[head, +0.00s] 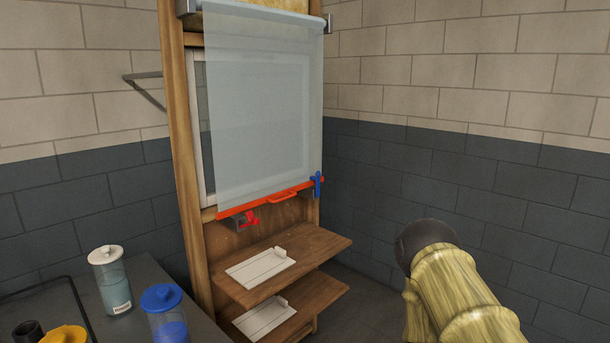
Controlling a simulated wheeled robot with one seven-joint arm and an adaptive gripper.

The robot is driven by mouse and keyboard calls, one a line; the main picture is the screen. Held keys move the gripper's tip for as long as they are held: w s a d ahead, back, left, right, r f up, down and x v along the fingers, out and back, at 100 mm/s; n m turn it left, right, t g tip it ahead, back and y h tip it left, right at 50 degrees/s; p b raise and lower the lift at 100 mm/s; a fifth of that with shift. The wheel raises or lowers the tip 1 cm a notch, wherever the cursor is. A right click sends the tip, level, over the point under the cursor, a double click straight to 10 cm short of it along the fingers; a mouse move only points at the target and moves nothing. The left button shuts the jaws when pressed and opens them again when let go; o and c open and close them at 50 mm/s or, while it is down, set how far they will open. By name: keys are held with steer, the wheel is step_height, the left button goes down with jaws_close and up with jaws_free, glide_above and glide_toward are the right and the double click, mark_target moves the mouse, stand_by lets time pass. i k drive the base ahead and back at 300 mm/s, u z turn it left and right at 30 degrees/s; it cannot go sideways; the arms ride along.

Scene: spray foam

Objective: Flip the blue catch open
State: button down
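The blue catch (318,184) is a small upright piece at the right end of the red bar (240,208), beside the right post of the wooden frame. The red bar runs along the bottom edge of a translucent sheet (265,100) that hangs down over the frame. The catch is small here, and I cannot tell whether it is latched over the bar. My gripper is not in view. A part of my arm shows at the lower right, well apart from the catch.
A red catch (251,219) sits under the bar's left part. Two wooden shelves (320,243) with white plates (262,268) jut out below. Lidded jars (117,290) stand on the dark table (75,285) at lower left. Space right of the frame looks clear up to the wall.

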mark_target(318, 178)
steer(key=u, duration=0.65)
steer(key=i, duration=0.5)
steer(key=u, duration=0.05)
